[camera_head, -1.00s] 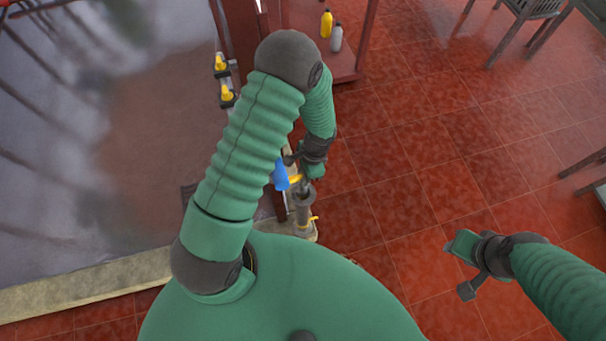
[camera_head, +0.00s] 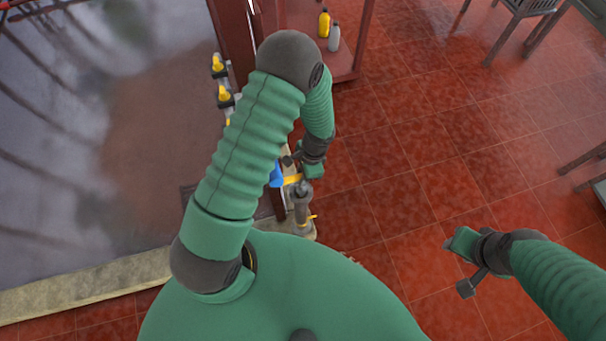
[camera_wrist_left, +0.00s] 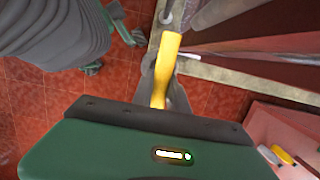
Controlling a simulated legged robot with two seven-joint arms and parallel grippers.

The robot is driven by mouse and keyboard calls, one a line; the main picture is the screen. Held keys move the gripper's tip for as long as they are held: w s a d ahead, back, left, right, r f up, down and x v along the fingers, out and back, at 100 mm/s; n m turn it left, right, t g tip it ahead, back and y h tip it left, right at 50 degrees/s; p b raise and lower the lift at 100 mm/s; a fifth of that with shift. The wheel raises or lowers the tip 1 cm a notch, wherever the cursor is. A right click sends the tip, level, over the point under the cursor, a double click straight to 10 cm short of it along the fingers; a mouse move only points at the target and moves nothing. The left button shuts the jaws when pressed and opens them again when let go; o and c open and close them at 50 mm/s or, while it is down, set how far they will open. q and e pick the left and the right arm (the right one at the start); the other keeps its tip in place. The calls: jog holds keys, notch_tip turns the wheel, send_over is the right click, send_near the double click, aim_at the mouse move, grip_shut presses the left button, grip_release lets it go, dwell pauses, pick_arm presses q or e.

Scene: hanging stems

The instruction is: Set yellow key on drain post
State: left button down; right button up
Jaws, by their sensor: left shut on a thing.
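The yellow key (camera_head: 293,179) is in my left gripper (camera_head: 303,176), at the top of the grey drain post (camera_head: 302,203). In the left wrist view the key (camera_wrist_left: 165,62) stretches away from the gripper, with grey post parts (camera_wrist_left: 177,96) close behind it. I cannot tell whether the key touches the post or sits on it. My left fingertips are mostly hidden by the wrist. My right gripper (camera_head: 461,262) hangs empty over the tiles at right, its jaw gap unclear.
A blue object (camera_head: 276,174) is just left of the key. Yellow-topped fittings (camera_head: 224,94) line the wall edge. A red shelf (camera_head: 343,66) holds a yellow bottle (camera_head: 324,23) and a grey bottle (camera_head: 334,38). Chairs stand at right; the tiled floor between is clear.

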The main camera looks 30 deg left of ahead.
pick_arm(q)
jog(key=shift+a+f, duration=0.15)
jog(key=shift+f, duration=0.15)
jog(key=shift+f+b, duration=0.45)
jog(key=shift+b, duration=0.1)
jog(key=shift+a+f+b, duration=0.15)
jog(key=shift+f+b, duration=0.2)
jog(key=shift+f, duration=0.2)
jog(key=shift+f+b, duration=0.5)
jog(key=shift+f, duration=0.55)
dwell(0.4)
